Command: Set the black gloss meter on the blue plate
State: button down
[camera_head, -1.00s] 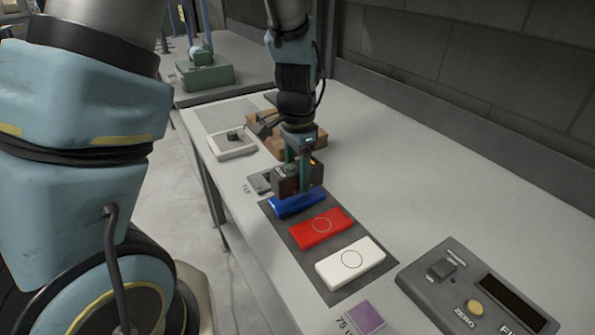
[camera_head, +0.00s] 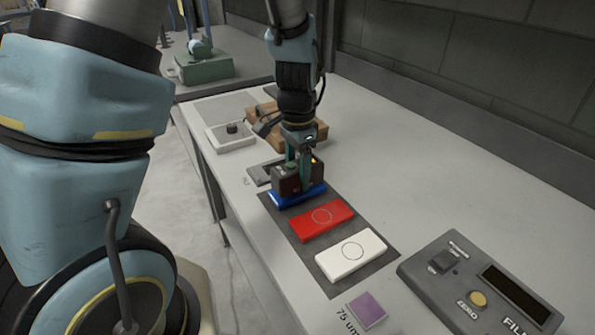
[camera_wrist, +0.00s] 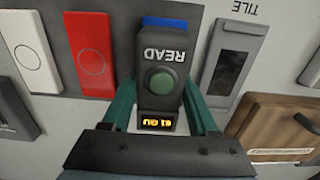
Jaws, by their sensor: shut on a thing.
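My gripper (camera_head: 302,158) is shut on the black gloss meter (camera_head: 289,182), with a finger on each side of it. In the wrist view the gloss meter (camera_wrist: 160,82) shows a green button, the word READ and a lit amber display. The blue plate (camera_head: 312,192) lies under the meter at the far end of a dark mat, mostly covered by it. In the wrist view a strip of the blue plate (camera_wrist: 165,22) shows beyond the meter's end. The meter looks upright and very close to or touching the plate; I cannot tell which.
A red plate (camera_head: 322,221) and a white plate (camera_head: 351,254) lie nearer on the mat (camera_head: 306,283). A grey device (camera_head: 470,290) and purple square (camera_head: 366,309) are at front right.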

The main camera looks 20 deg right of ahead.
jog(key=shift+f+b, duration=0.35)
jog(key=shift+f, duration=0.2)
jog(key=shift+c, duration=0.4)
grip_release()
